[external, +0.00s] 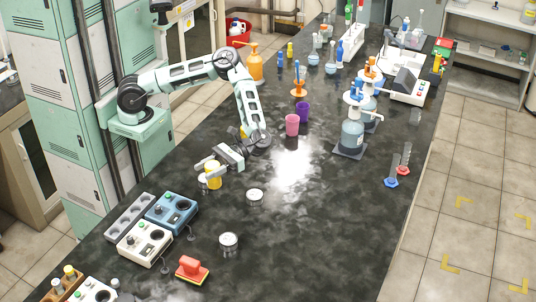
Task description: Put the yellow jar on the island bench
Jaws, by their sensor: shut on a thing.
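The yellow jar (214,178) is upright on or just above the dark island bench (330,215), near its left edge. My gripper (208,171) reaches it from the right, with its fingers around the jar's upper part, and is shut on it. The fingers and the gripper body hide part of the jar. I cannot tell whether the jar's base touches the bench top.
A white round dish (255,195) lies just right of the jar. Blue (172,212) and cream (145,243) instruments stand in front. Pink (292,125) and purple (302,112) cups stand behind.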

